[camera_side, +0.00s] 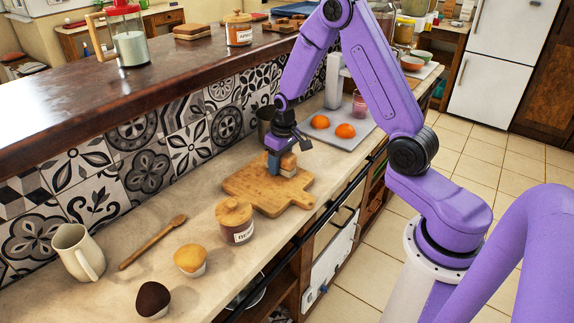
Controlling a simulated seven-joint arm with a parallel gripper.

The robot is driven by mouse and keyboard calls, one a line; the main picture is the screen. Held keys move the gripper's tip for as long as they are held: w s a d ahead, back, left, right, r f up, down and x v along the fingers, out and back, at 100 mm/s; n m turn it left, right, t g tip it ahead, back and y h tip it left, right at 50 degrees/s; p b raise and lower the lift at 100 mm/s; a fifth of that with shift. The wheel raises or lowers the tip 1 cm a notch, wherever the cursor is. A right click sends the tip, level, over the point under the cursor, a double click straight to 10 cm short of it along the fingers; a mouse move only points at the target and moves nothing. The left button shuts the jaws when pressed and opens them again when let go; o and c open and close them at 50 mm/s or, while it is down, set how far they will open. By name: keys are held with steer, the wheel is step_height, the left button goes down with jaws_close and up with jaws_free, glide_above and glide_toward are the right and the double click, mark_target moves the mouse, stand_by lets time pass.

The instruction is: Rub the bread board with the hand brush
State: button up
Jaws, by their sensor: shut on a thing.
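The wooden bread board (252,191) lies flat on the counter, its handle toward the front edge at the right. My gripper (278,166) is over the board's far right part, pointing down. It is shut on the hand brush (288,165), a small block with a light wood part and a paler lower part. The brush is at the board's surface, but I cannot tell whether it touches. My gripper's fingers hide part of the brush.
Two cupcakes (190,260), a wooden spoon (152,243) and a cream pitcher (78,252) are to the left. A tray (350,138) with oranges and a dark metal cup (265,125) stand beyond. The raised ledge borders the back.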

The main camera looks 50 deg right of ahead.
mark_target(297, 179)
steer(key=shift+w+f, duration=0.2)
steer(key=shift+w, duration=0.25)
steer(key=shift+w+r, duration=0.3)
steer(key=shift+w, duration=0.05)
steer(key=shift+w+f, duration=0.25)
steer(key=shift+w, duration=0.5)
steer(key=shift+w+r, duration=0.15)
steer(key=shift+w, duration=0.25)
steer(key=shift+s+f, duration=0.2)
steer(key=shift+s, duration=0.25)
steer(key=shift+s+r, duration=0.15)
steer(key=shift+s, duration=4.6)
steer(key=shift+w+r, duration=0.1)
steer(key=shift+r, duration=0.7)
step_height(297, 179, up, 6)
steer(key=shift+r, duration=0.1)
